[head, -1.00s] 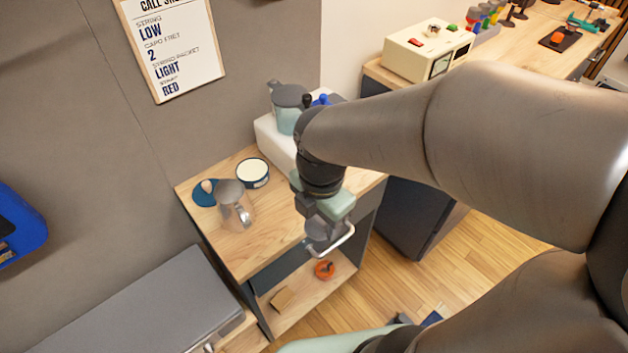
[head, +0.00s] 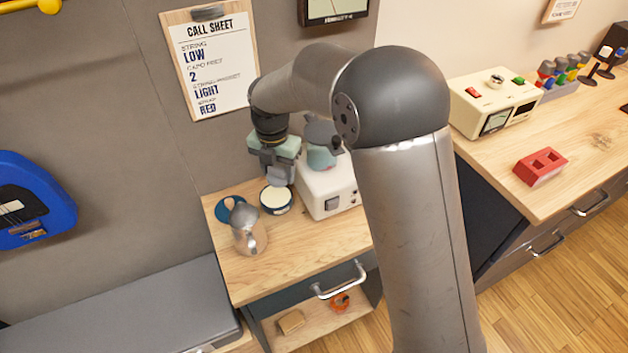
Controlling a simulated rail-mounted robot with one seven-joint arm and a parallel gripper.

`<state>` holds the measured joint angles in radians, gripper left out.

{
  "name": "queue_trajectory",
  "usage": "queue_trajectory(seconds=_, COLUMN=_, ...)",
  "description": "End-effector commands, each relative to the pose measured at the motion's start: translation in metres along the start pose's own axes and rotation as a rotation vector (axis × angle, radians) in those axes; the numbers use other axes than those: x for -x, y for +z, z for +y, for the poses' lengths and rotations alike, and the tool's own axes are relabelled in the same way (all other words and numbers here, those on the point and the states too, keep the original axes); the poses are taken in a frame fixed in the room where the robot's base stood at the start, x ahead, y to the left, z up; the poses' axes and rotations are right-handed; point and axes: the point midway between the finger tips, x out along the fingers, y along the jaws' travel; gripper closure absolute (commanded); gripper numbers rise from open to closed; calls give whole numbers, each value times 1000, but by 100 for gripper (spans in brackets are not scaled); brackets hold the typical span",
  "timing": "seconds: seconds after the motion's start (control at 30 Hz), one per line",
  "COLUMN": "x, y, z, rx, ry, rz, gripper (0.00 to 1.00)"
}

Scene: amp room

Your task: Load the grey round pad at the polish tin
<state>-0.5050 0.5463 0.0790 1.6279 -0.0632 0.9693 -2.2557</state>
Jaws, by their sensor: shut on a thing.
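The polish tin (head: 277,207) is round with a dark blue wall and a cream top. It stands on the small wooden table (head: 292,250), beside the white box. My gripper (head: 277,168) points down above the far side of the tin, shut on the grey round pad (head: 278,179). In the head view the pad overlaps the tin's far rim. I cannot tell whether it touches the polish. My fingers partly hide the pad's upper side.
A white box (head: 329,190) with a teal vessel (head: 320,157) is close on the right. The table's front part is clear.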

Motion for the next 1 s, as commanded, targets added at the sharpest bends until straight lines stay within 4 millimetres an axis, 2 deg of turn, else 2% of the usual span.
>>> queue_trajectory(seconds=0.03, x=-4, y=2, z=11, rx=26, ry=2, rz=4, gripper=70)
queue_trajectory(seconds=0.1, x=-8, y=3, z=20, rx=50, ry=5, rz=6, gripper=70)
queue_trajectory(seconds=0.2, x=-12, y=5, z=26, rx=67, ry=7, rz=7, gripper=70)
queue_trajectory(seconds=0.47, x=-27, y=5, z=27, rx=68, ry=7, rz=7, gripper=70)
queue_trajectory(seconds=0.8, x=-63, y=4, z=27, rx=67, ry=7, rz=7, gripper=70)
queue_trajectory(seconds=1.0, x=-71, y=5, z=27, rx=66, ry=7, rz=6, gripper=70)
